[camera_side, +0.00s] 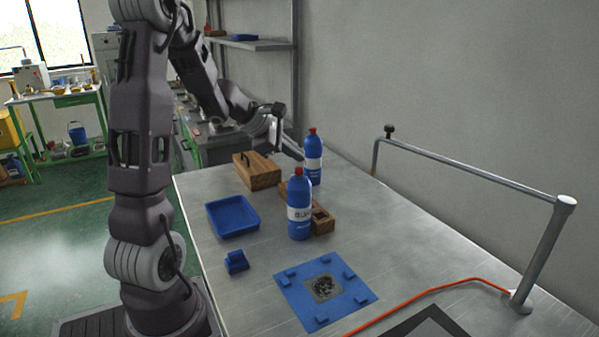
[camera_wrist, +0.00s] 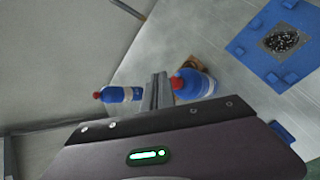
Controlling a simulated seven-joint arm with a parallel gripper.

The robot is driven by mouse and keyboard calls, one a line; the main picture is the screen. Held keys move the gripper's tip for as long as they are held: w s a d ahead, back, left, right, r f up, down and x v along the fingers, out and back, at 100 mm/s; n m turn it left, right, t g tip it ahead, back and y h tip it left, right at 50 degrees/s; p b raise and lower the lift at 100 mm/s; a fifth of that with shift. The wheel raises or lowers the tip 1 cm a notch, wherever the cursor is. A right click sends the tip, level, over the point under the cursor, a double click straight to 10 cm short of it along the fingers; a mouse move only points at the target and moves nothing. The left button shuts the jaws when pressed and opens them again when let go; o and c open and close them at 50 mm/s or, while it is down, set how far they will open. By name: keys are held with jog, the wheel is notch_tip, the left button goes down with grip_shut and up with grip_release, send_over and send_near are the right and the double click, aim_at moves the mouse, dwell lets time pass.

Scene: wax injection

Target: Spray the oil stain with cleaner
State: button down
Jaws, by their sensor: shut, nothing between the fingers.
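A dark oil stain (camera_side: 323,288) lies in the middle of a blue mat (camera_side: 303,315) at the front of the table; it also shows at the upper right of the wrist view (camera_wrist: 283,40). Two blue bottles with red caps and white labels stand upright: the nearer one (camera_side: 299,225) beside a wooden holder, the farther one (camera_side: 314,165) toward the wall. The wrist view shows the nearer bottle (camera_wrist: 204,85) right of my fingers and the farther one (camera_wrist: 118,95) left. My gripper (camera_side: 298,155) is shut and empty, above the table near the bottles' cap height.
A wooden box with a handle (camera_side: 260,178), a blue tray (camera_side: 235,235) and a small blue block (camera_side: 236,263) are on the left side. The wooden holder (camera_side: 323,222) is partly hidden. A metal rail (camera_side: 470,180) and an orange cable (camera_side: 420,292) are at the right.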

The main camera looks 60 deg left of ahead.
aim_at(296, 170)
dwell(0.4)
jog(key=shift+f, duration=0.45)
jog(key=shift+f, duration=0.5)
dwell(0.3)
jog(key=shift+r, duration=1)
notch_tip(296, 170, up, 6)
dwell(0.5)
